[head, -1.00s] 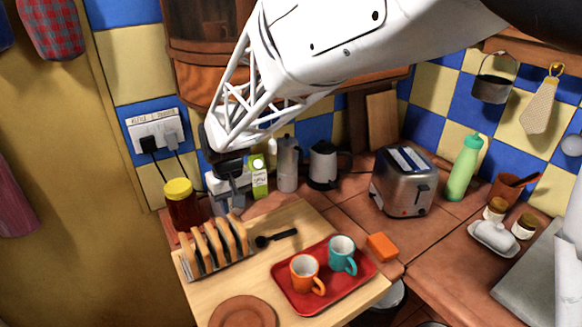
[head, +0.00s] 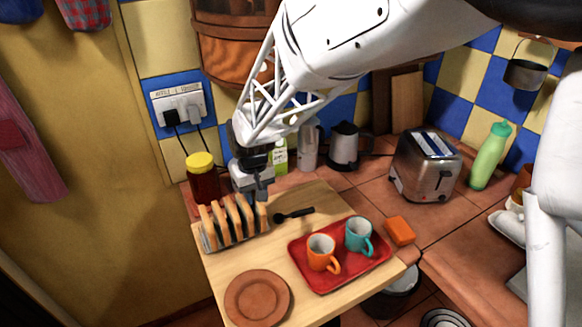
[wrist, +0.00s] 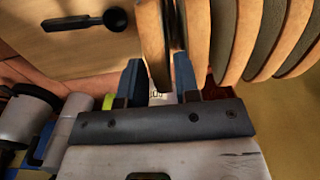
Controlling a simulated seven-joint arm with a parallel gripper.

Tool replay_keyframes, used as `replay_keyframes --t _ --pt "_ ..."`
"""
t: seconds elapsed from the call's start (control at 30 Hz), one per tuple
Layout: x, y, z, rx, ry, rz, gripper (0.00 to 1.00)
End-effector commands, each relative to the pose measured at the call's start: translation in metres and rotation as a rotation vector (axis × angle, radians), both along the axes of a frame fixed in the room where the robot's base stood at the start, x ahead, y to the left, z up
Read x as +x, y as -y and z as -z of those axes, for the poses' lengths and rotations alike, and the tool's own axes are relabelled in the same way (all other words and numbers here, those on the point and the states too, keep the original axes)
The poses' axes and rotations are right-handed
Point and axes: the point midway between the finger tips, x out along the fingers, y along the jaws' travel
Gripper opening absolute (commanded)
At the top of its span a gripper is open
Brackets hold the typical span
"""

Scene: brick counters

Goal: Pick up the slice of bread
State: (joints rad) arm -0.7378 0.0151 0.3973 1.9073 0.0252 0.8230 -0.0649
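Several upright slices of bread (head: 219,226) stand in a dark toast rack (head: 208,243) on the wooden board's left side. In the wrist view, the end slice of bread (wrist: 152,42) reaches down between the two dark fingers of my gripper (wrist: 159,80). The fingers are apart, one on each side of this slice, with narrow gaps visible. In the head view, my gripper (head: 258,192) points down at the rack's right end and partly hides the end slice.
A jar with a yellow lid (head: 203,180) stands behind the rack. A black spoon (head: 293,215) lies right of it. A red tray (head: 300,268) with an orange mug (head: 320,252) and a teal mug (head: 358,236) is further right. A brown plate (head: 257,299) is in front.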

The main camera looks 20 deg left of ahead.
Motion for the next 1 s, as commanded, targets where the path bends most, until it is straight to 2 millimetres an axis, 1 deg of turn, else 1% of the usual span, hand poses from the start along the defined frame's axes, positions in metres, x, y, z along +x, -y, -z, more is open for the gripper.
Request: replay_keyframes --t 0.23,0.27,0.4,0.43,0.47,0.83,1.0 --pt "0.0001 -0.0001 -0.0001 0.0 0.0 0.0 0.3" --pt "0.0001 -0.0001 -0.0002 0.0 0.0 0.0 0.28" --pt "0.0001 -0.0001 -0.0002 0.0 0.0 0.0 0.07" --pt "0.0001 -0.0001 -0.0002 0.0 0.0 0.0 0.02" --pt "0.0001 -0.0001 -0.0002 0.0 0.0 0.0 0.0" --pt "0.0001 -0.0001 -0.0008 0.0 0.0 0.0 0.0" --pt "0.0003 -0.0003 -0.0068 0.001 0.001 0.0 0.0"
